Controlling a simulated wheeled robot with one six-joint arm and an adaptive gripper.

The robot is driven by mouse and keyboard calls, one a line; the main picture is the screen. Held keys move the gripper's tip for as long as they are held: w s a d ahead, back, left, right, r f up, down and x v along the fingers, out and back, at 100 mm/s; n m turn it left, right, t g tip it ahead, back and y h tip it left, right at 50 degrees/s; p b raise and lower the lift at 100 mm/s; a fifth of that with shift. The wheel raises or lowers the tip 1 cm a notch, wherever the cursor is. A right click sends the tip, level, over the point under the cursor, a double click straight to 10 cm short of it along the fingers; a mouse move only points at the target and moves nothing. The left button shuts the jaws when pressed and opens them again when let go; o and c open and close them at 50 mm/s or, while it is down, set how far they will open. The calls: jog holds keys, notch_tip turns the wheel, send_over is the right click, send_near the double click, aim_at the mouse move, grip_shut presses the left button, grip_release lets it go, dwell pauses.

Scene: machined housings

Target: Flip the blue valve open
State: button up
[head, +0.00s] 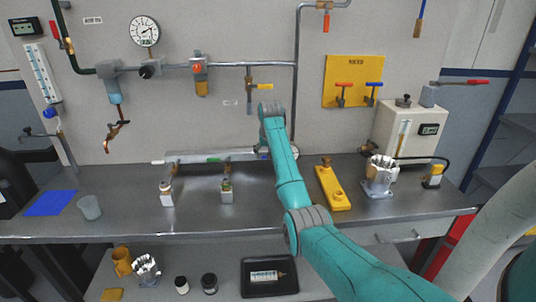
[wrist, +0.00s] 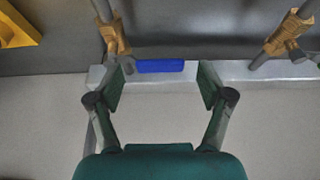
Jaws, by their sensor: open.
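The blue valve handle (wrist: 160,66) shows in the wrist view as a short blue bar lying lengthwise along a pale rail (wrist: 250,72). In the head view only a sliver of blue (head: 262,153) shows beside my arm, at the right part of the rail at the back of the bench. My gripper (wrist: 160,84) is open, with one finger toward each end of the blue handle. Nothing is held, and I cannot tell whether the fingers touch it. In the head view my arm hides the gripper.
Brass fittings (wrist: 115,35) (wrist: 285,35) stick out from the rail on both sides. A green handle (head: 214,160) is farther left on the rail. A yellow block (head: 333,190) lies on the bench (head: 270,205) right of my arm. Another blue handle (head: 374,84) is on the wall panel.

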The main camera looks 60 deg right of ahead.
grip_shut()
dwell(0.3)
